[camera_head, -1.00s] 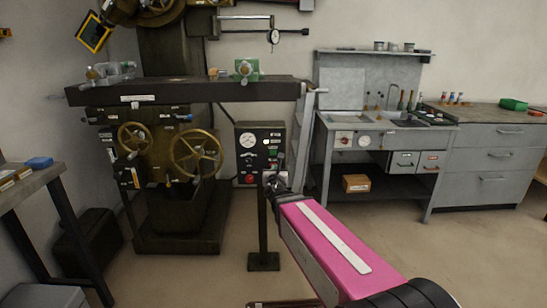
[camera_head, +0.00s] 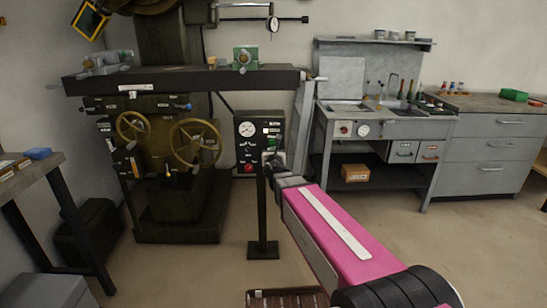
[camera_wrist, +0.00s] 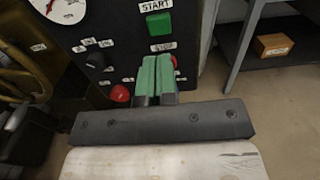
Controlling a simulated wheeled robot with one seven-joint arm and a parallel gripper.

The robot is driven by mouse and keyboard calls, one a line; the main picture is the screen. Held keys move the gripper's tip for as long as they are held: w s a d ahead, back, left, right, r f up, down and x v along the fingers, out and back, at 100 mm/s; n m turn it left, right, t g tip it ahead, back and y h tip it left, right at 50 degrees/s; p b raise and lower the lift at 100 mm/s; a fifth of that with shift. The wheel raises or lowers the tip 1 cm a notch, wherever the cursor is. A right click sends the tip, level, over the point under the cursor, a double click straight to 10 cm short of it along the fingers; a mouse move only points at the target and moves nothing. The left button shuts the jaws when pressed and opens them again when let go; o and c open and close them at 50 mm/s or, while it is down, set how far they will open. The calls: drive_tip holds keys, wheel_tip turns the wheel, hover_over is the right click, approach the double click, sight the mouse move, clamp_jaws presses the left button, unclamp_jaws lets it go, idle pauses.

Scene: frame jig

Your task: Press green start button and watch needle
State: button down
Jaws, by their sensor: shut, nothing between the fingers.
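A black control panel (camera_head: 240,155) stands on a post, behind my gripper in the head view. The green start button (camera_wrist: 159,24) sits under a START label in the wrist view; it shows small in the head view (camera_head: 273,132). My gripper (camera_wrist: 158,62) is shut and empty, its green fingers pointing at the panel just below the start button. They appear apart from the button. The round white dial (camera_head: 247,129) is at the panel's upper left. It is cut off in the wrist view (camera_wrist: 62,6), where part of its needle shows.
A red button (camera_wrist: 120,93) and a black knob (camera_wrist: 95,61) lie left of my fingers. Another red part beside the fingertips is partly hidden. A heavy machine with brass handwheels (camera_head: 195,143) stands left, a grey workbench (camera_head: 385,130) right. Open floor lies between.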

sight(273, 142)
drive_tip(key=w, duration=0.6)
drive_tip(key=shift+w+d, duration=0.1)
drive_tip(key=shift+w, duration=0.4)
